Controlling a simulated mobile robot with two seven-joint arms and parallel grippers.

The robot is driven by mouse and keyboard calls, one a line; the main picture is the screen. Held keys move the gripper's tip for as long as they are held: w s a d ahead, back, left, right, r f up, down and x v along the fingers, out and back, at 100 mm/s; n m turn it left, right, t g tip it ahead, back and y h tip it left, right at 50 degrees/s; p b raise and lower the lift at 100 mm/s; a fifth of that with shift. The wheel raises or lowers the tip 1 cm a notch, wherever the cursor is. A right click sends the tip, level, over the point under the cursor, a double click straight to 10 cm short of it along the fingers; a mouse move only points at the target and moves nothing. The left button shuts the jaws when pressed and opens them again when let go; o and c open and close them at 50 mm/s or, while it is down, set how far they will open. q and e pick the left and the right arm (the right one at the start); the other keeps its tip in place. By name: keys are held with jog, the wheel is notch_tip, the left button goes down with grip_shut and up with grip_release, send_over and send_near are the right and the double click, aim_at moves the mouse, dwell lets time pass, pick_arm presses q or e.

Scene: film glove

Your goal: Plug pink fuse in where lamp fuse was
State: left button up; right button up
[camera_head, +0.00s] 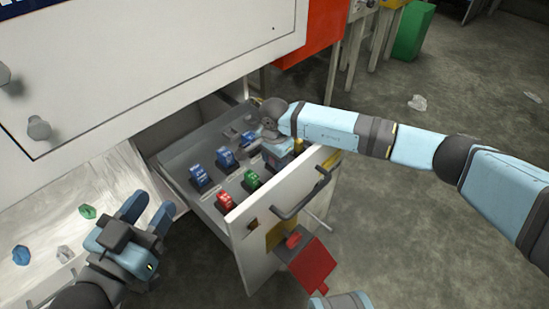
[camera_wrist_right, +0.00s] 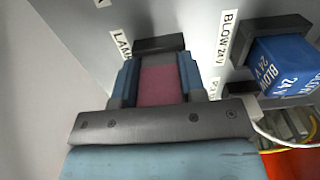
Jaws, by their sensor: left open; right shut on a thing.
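My right gripper (camera_head: 272,138) reaches down into the open drawer (camera_head: 180,152) at its far right side. In the right wrist view its blue fingers (camera_wrist_right: 157,78) are shut on the pink fuse (camera_wrist_right: 160,85). The fuse's far end meets the dark socket (camera_wrist_right: 160,45) beside a partly hidden label that starts "LAM". I cannot tell how deep the fuse sits in it. The pink fuse is hidden in the head view. My left gripper (camera_head: 149,212) is open and empty, left of the drawer.
Several other fuses stand in the drawer: blue (camera_head: 200,177), red (camera_head: 225,202) and green (camera_head: 251,180). A blue "BLOW 24V" fuse (camera_wrist_right: 285,65) is close to the right gripper. A red box (camera_head: 310,267) is on the drawer's front. Crumpled scraps (camera_head: 88,211) lie at left.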

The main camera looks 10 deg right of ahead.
pick_arm(q)
jog(key=shift+w, duration=0.1)
pick_arm(e)
jog(key=shift+f, duration=0.25)
jog(key=o, duration=1.1)
jog(key=shift+f, duration=0.1)
notch_tip(320, 180, up, 4)
jog(key=shift+r+p, duration=0.15)
jog(key=shift+p, duration=0.85)
notch_tip(320, 180, up, 8)
jog(key=p, duration=0.3)
jog(key=shift+r, duration=0.15)
pick_arm(q)
jog(key=s+n, duration=0.1)
jog(key=s+d+n+g, duration=0.1)
jog(key=shift+d+r+n+y, duration=0.2)
jog(key=shift+n+y, duration=0.1)
jog(key=shift+y, duration=0.1)
pick_arm(e)
jog(key=shift+r, duration=0.65)
